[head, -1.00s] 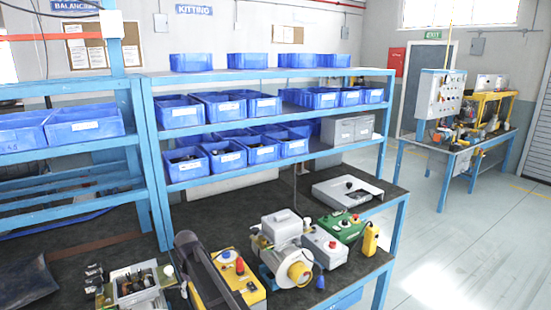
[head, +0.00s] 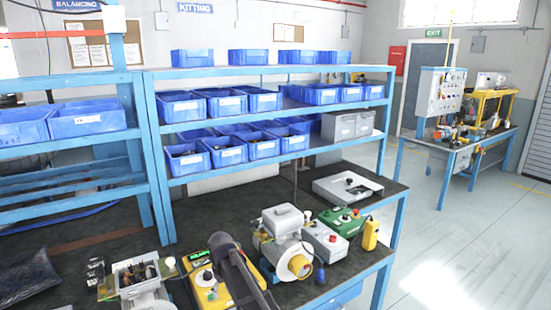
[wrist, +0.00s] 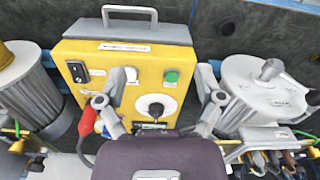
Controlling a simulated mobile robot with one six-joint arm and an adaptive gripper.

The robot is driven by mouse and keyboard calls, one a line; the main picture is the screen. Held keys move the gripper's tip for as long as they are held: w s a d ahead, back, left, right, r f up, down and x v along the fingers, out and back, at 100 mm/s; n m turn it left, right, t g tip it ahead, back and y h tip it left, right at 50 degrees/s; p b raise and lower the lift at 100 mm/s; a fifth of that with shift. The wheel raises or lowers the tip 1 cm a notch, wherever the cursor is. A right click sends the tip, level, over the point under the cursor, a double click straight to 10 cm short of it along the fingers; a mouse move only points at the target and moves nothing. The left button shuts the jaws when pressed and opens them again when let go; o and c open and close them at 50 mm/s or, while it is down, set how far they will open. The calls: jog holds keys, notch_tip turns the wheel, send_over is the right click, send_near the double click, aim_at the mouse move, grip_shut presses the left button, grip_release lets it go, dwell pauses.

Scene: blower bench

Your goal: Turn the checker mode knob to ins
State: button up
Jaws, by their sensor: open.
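The checker is a yellow box (wrist: 185,58) with a grey top and handle; it fills the middle of the wrist view. Its front carries a round white-and-black knob (wrist: 156,108), a black rocker switch (wrist: 77,71) and a green button (wrist: 171,77). The knob's setting and label are too small to read. My gripper (wrist: 161,76) is open, its fingers spread left and right of the knob; I see nothing between them, and cannot tell how far they are from the panel. In the head view the yellow box (head: 203,291) is partly hidden behind my dark arm.
Grey motor-like units stand left (wrist: 28,90) and right (wrist: 262,88) of the box. In the head view, a blower (head: 283,240) and a green box (head: 342,221) stand to the right on the dark bench (head: 130,234).

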jog(key=s+d+f+m+b, duration=0.2)
jog(key=s+d, duration=0.3)
jog(key=d, duration=0.6)
jog(key=s+d+f+m+b, duration=0.3)
jog(key=s+d, duration=0.3)
jog(key=d, duration=0.5)
jog(key=s+d+f+m+b, duration=0.2)
jog(key=s+d, duration=0.3)
jog(key=d, duration=0.6)
jog(key=shift+s+f+m+b, duration=0.15)
jog(key=shift+f+m+b, duration=0.15)
jog(key=shift+f+m, duration=0.2)
jog(key=shift+d, duration=0.1)
